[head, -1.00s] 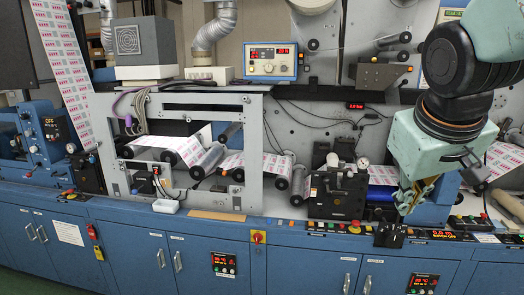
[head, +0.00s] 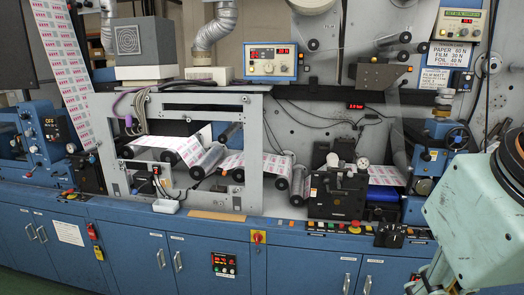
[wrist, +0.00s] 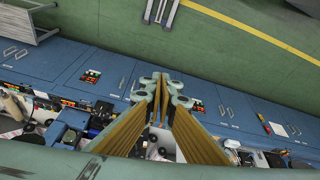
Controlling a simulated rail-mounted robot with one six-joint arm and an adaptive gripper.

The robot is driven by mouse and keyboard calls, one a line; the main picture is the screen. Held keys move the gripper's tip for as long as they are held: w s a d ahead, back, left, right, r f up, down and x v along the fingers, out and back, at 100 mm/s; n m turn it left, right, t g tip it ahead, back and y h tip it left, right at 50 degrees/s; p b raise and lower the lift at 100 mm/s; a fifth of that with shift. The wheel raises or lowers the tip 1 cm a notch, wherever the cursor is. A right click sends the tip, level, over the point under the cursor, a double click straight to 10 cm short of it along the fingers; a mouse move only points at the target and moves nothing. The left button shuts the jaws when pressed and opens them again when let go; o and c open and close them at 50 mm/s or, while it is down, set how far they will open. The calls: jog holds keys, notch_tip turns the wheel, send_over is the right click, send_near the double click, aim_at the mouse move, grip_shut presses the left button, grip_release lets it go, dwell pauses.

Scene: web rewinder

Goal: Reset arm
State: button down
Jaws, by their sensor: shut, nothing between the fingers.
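My gripper (wrist: 161,84) shows in the wrist view with its two yellow-brown fingers converging and their green tips together. It is shut and empty. In that view it hangs over the blue cabinets (wrist: 75,72) and the machine's edge, with the green floor (wrist: 240,40) beyond. In the head view, a pale green part of my arm fills the lower right corner in front of the machine. The fingertips cannot be made out clearly there.
The web rewinder's grey frame (head: 256,150) with printed web stands at the centre left. A black unit (head: 337,195) and blue roller (head: 385,193) are right of it. A control box (head: 271,62) sits above. A metal-legged rack (wrist: 28,25) stands on the floor.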

jog(key=shift+s+a+f, duration=0.1)
jog(key=shift+s+a, duration=0.1)
jog(key=shift+s, duration=0.3)
jog(key=shift+s+a+f, duration=0.1)
jog(key=shift+s+a, duration=0.1)
jog(key=shift+s, duration=0.25)
dwell(0.6)
